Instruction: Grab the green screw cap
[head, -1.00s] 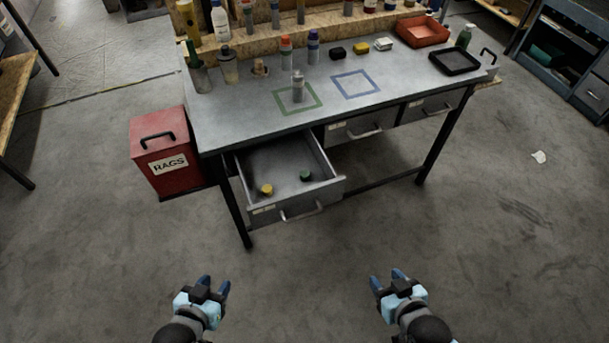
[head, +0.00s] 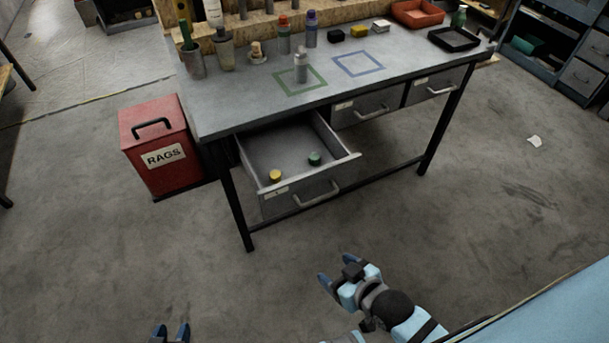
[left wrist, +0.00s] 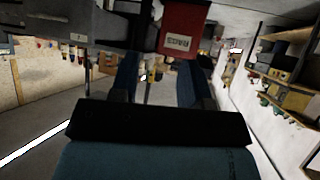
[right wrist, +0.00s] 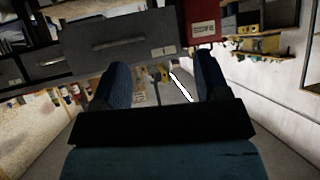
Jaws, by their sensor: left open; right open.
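The green screw cap (head: 315,158) lies in the open left drawer (head: 262,150) of the workbench, toward the drawer's right side. A yellow cap (head: 275,176) lies in the same drawer, nearer its front left. My left gripper (head: 171,331) is at the bottom edge of the head view, open and empty, well in front of the bench. My right gripper (head: 334,274) is open and empty, in front of and below the drawer. In the right wrist view its two blue fingers (right wrist: 160,85) stand apart with nothing between them.
A red RAGS bin (head: 160,145) stands on the floor left of the bench. The benchtop (head: 235,100) holds a bottle (head: 300,66) in a green square, an empty blue square (head: 358,63), a black tray (head: 454,39) and an orange bin (head: 420,13). The floor in front is clear.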

